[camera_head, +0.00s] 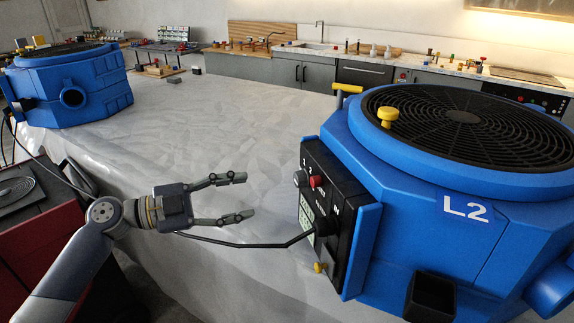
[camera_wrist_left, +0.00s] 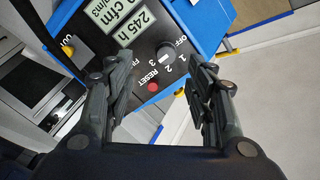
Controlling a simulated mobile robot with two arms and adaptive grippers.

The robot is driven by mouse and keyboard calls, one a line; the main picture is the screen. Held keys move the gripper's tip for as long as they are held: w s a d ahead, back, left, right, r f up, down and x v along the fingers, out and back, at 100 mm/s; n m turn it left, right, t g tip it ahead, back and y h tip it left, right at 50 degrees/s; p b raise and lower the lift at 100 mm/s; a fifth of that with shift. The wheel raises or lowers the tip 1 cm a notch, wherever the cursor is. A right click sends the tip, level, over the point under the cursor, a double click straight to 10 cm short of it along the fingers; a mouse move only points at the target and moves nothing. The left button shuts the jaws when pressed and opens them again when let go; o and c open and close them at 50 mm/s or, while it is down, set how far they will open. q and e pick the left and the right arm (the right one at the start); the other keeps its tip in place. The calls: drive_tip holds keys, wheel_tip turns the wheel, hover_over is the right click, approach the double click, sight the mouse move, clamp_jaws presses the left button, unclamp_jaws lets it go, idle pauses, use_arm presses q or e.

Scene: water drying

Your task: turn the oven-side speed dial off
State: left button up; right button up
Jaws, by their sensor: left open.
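A blue floor blower marked L2 (camera_head: 450,165) stands at the right in the head view, its black control panel (camera_head: 345,215) facing my left gripper. On the panel are a small dark dial (camera_head: 299,178) and a red button (camera_head: 317,181). My right gripper is not in view.
A dark cable (camera_head: 240,244) runs into the panel's lower part, below my left gripper. Another blue blower (camera_head: 100,85) stands at the far left. A kitchen counter (camera_head: 330,56) lines the back.

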use_arm(q)
drive_tip(key=w, duration=0.1)
drive_tip(key=p, duration=0.4)
approach(296, 180)
drive_tip(key=x, duration=0.4)
drive_tip(key=shift+p+x, duration=0.45)
drive_tip(key=shift+x, duration=0.8)
drive_tip(key=shift+w+d, duration=0.3)
drive_tip(key=shift+d, duration=0.4)
drive_tip(key=shift+w+f, duration=0.1)
drive_tip(key=shift+c, duration=0.2)
drive_tip(key=c, duration=1)
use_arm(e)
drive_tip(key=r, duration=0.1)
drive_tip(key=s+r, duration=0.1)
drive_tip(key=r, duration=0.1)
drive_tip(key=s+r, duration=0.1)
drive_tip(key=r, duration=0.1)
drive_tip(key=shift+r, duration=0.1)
